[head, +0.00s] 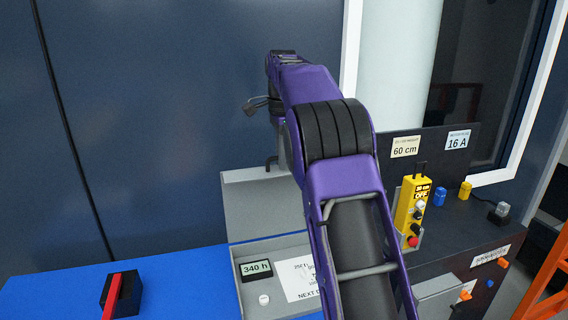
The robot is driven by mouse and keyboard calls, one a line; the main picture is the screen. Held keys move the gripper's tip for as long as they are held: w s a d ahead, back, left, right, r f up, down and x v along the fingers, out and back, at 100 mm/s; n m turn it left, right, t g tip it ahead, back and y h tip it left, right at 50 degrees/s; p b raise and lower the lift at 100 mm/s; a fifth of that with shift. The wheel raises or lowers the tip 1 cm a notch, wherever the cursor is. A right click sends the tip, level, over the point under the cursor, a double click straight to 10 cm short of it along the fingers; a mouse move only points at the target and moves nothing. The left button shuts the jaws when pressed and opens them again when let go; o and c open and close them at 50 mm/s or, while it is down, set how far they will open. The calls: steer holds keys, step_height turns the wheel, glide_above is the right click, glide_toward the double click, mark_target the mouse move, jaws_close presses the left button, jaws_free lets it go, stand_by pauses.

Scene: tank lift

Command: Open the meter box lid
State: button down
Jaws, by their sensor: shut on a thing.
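The meter box (243,292) is a grey box at the lower middle of the head view. Its grey lid (250,205) stands raised at the back. Inside show a "340 h" display (256,269), a white round button (264,299) and a partly covered white label (294,278). My purple arm crosses in front and hides the right part of box and lid. My gripper (272,163) is at the lid's top edge, small and mostly hidden behind the arm; it is shut on the lid's edge or handle, which I cannot tell.
A blue surface (190,275) lies left, with a black block and red bar (121,293). Right are a yellow pendant (410,205) and a dark panel (455,210) with "60 cm" and "16 A" labels. An orange frame (548,285) stands at the far right.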

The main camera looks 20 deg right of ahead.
steer(key=shift+w+d, duration=0.1)
steer(key=shift+w, duration=0.6)
steer(key=shift+r, duration=0.1)
steer(key=c, duration=0.9)
jaws_free()
